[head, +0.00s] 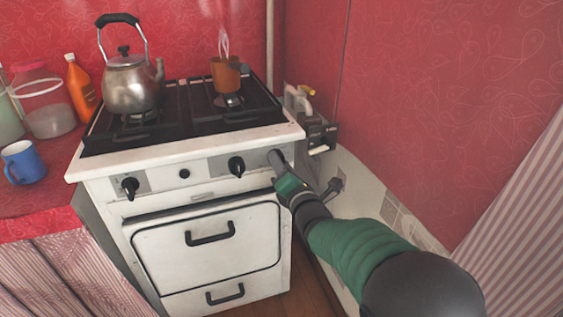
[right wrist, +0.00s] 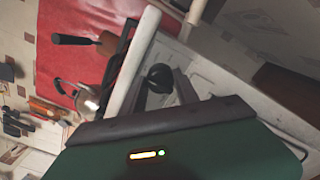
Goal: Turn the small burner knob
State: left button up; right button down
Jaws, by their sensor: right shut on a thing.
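The white stove (head: 200,222) has a front panel with a black knob at the left (head: 130,188), a small round black one (head: 184,173) and a black knob near the middle (head: 236,166). My right gripper (head: 278,160) reaches the right end of this panel and is shut on a burner knob there. The gripper hides that knob in the head view. In the right wrist view a dark round knob (right wrist: 160,76) shows between the two grey fingers. Its turn angle cannot be told. My left gripper is in neither view.
A steel kettle (head: 129,85) and a copper-brown pot (head: 226,75) stand on the black hob. A blue mug (head: 22,162), a jar (head: 47,108) and an orange bottle (head: 81,90) stand on the red counter at left. The red wall (head: 440,120) is close on the right.

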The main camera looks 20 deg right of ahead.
jog(key=shift+a+f+n, duration=0.2)
jog(key=shift+f+n, duration=0.25)
jog(key=shift+n, duration=0.05)
jog(key=c, duration=0.9)
grip_release()
jog(key=shift+d+r, duration=0.1)
jog(key=shift+r, duration=0.15)
